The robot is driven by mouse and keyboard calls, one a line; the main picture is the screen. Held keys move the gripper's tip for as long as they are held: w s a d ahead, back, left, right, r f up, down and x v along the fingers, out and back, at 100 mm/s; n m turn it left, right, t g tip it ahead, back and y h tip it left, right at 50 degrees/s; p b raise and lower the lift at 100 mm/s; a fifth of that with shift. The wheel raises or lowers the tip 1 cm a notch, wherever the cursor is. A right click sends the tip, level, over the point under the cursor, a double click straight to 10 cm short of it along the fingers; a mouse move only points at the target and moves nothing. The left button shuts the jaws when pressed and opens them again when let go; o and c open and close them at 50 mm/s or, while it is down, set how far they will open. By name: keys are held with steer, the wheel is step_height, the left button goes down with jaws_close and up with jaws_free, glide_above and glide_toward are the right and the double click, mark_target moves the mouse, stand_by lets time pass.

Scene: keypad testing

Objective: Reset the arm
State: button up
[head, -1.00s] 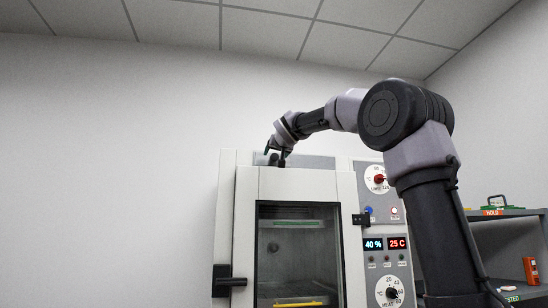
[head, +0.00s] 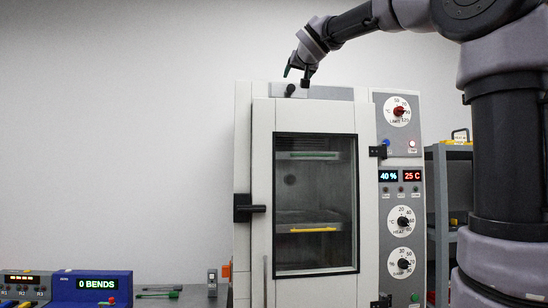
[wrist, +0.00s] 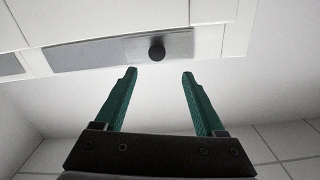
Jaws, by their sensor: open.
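My gripper (head: 298,72) is up at the top edge of the white test chamber (head: 262,180), in front of its upper panel. In the wrist view its two green fingers (wrist: 157,85) stand apart with nothing between them. A black round knob (wrist: 157,52) on a grey strip (wrist: 100,54) lies just beyond the fingertips, and I see a gap between it and them. My arm reaches in from the upper right of the head view, bent at the elbow. The chamber's door looks slightly ajar, its panel standing forward of the body.
The door has a window, with racks inside, and a black handle (head: 248,208) at its left. Dials and displays fill the right panel (head: 402,190). A grey shelf (head: 436,160) stands behind my arm. A blue counter box (head: 92,287) sits low left.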

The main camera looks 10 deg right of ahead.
steer(key=s+d+f+g, duration=0.2)
steer(key=s+f, duration=0.7)
steer(key=f, duration=0.5)
steer(key=s+d+f+m+g+y, duration=0.1)
steer(key=s+f+g, duration=0.4)
steer(key=s+f, duration=0.5)
steer(key=s+d+f+m+g+y, duration=0.1)
steer(key=s+d+f+g, duration=0.2)
steer(key=s+f, duration=0.7)
step_height(320, 180, down, 9)
steer(key=shift+f+g, duration=0.2)
steer(key=shift+g, duration=0.3)
